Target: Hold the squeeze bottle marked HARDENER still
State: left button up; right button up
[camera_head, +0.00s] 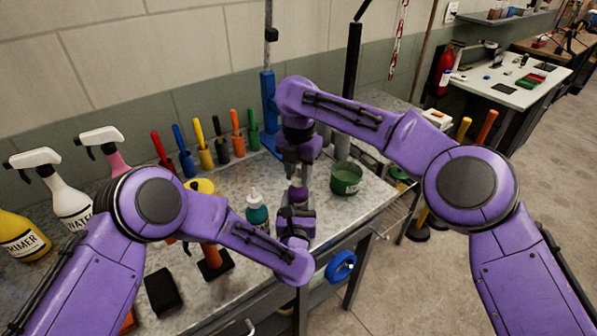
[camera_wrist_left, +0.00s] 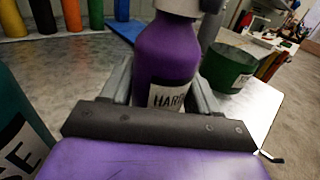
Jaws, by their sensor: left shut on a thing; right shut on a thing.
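The purple squeeze bottle (camera_head: 298,194) stands upright between my two grippers over the bench. In the left wrist view the bottle (camera_wrist_left: 167,55) shows a white label reading "HAR", the rest hidden by my gripper. My left gripper (camera_head: 297,212) is shut around its lower body, with one finger on each side in the left wrist view (camera_wrist_left: 163,92). My right gripper (camera_head: 298,170) comes down from above and is shut at the bottle's top. What exactly its fingers grip there is hidden in the head view.
A teal bottle (camera_head: 257,212) stands close left of the held bottle. A green can (camera_head: 346,178) stands to its right. Several coloured-handled tools (camera_head: 205,156) line the back of the bench, with white spray bottles (camera_head: 66,190) at left. The bench's front edge lies close by.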

jog(key=shift+m, duration=2.8)
pick_arm(q)
jog(key=shift+d, duration=0.1)
pick_arm(e)
jog(key=o, duration=1.1)
jog(key=shift+c, duration=0.2)
notch_tip(320, 180, up, 11)
jog(key=shift+s, duration=0.1)
jog(key=shift+r, duration=0.5)
